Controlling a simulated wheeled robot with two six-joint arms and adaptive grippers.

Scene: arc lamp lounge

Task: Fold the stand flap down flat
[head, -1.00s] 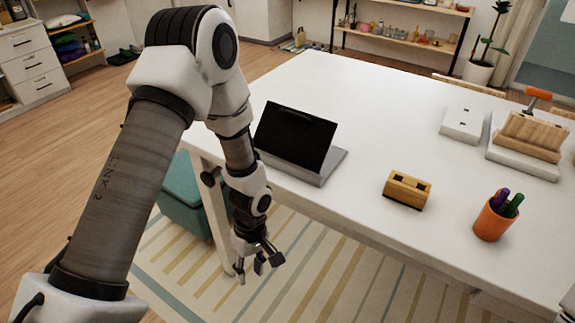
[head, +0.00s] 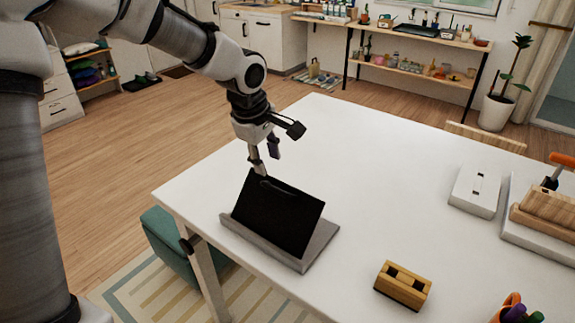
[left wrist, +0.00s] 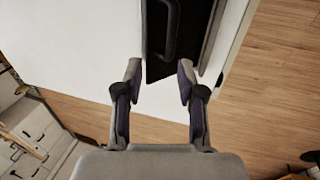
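The stand has a flat grey base (head: 318,250) on the white table. Its black flap (head: 278,215) stands up at a tilt from the base, with a dark handle bar near its top edge. My left gripper (head: 276,150) is beyond the flap's top edge, with its fingers pointing down. In the left wrist view, the fingers (left wrist: 160,78) are spread apart with nothing held between them. The flap (left wrist: 160,66) and its handle (left wrist: 162,28) lie ahead, between the fingertips in the picture. I cannot tell whether a finger touches the flap. My right gripper is not in view.
The white table (head: 390,180) is clear around the stand. A white box (head: 475,192) and a tray with wooden pieces (head: 545,215) stand further right.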

